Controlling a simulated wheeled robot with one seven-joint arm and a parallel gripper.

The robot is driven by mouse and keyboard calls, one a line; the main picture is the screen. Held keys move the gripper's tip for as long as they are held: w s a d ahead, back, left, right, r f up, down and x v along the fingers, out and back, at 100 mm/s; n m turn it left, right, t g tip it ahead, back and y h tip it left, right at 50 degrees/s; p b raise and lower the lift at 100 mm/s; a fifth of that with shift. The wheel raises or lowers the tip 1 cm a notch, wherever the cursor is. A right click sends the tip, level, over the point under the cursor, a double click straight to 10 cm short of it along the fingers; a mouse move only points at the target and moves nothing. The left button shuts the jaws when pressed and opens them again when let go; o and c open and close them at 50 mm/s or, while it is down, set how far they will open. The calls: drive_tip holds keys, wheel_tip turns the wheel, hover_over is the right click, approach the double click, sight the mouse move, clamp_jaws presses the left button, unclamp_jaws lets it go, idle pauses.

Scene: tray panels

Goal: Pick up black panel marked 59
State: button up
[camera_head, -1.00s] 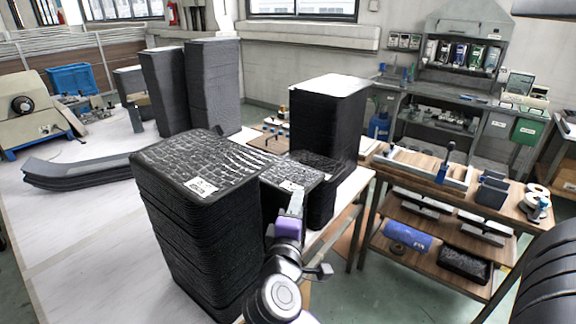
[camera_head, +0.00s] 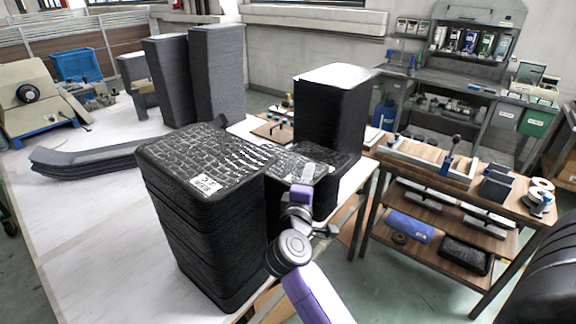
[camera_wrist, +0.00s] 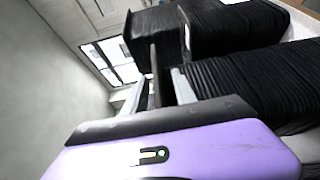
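Black panels lie in stacks on the white table. The large front stack (camera_head: 205,225) has a ridged, shiny top panel (camera_head: 200,152) with a white label (camera_head: 207,184). A lower stack (camera_head: 275,163) stands behind it to the right, partly hidden by my arm. I cannot read any number, so I cannot tell which panel is marked 59. My gripper (camera_head: 308,172) is over or beside the lower stack in the head view; contact is unclear. In the wrist view its fingers (camera_wrist: 165,85) are apart with nothing seen between them, beside the black stacks (camera_wrist: 265,85).
A tall black stack (camera_head: 330,112) stands behind the lower one. Two tall grey stacks (camera_head: 218,75) stand at the back. Curved dark strips (camera_head: 85,160) lie at left. A wooden shelf cart (camera_head: 455,185) stands to the right.

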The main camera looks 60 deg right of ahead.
clamp_jaws()
drive_tip(key=shift+r, duration=0.1)
